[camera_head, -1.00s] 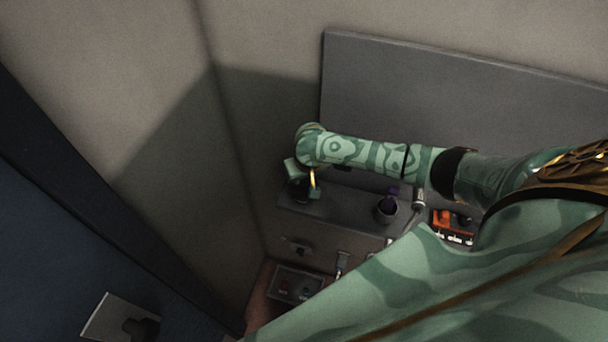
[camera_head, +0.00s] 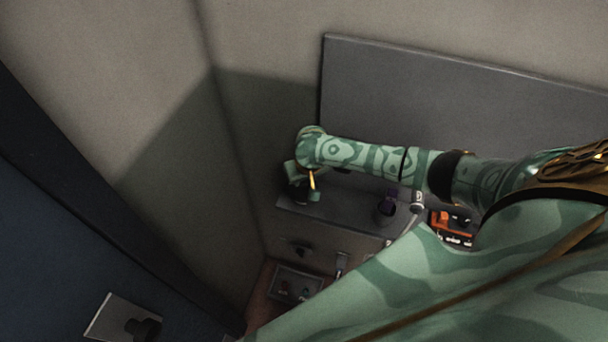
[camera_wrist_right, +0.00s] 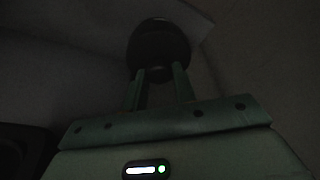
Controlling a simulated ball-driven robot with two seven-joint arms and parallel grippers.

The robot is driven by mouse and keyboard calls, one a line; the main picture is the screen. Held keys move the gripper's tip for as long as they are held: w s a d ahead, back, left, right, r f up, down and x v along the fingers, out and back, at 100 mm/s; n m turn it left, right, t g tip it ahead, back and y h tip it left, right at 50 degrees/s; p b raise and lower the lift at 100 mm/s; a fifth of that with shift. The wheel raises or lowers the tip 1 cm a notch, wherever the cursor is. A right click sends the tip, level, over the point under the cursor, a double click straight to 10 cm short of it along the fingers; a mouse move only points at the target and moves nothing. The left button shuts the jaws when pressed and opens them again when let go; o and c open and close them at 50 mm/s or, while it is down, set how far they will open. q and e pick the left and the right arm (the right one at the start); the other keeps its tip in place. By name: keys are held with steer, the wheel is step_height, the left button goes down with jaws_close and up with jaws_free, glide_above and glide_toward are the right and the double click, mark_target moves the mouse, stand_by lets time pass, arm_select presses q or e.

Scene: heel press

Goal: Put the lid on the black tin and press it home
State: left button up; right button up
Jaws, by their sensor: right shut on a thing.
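My right gripper (camera_head: 303,188) reaches down over the left end of a grey shelf, under my green patterned arm. In the right wrist view its two fingers (camera_wrist_right: 160,76) are close together on the near part of a dark round thing (camera_wrist_right: 160,42), which looks like the lid. Dim light hides its details. In the head view a small dark shape (camera_head: 299,192) shows at the gripper. I cannot tell the black tin apart from the lid there, or whether they touch. My left gripper is not in view.
The grey shelf (camera_head: 340,212) also bears a dark cup (camera_head: 385,213) with something purple in it. An orange-and-black item (camera_head: 452,226) is further right. A grey tray (camera_head: 297,283) with small coloured parts is lower down. Walls stand close behind and left; my arm covers much of the right.

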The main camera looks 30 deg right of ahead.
steer(key=shift+s+f, duration=0.1)
steer(key=shift+s, duration=0.05)
steer(key=o, duration=1.4)
step_height(320, 180, up, 7)
steer(key=p, duration=0.9)
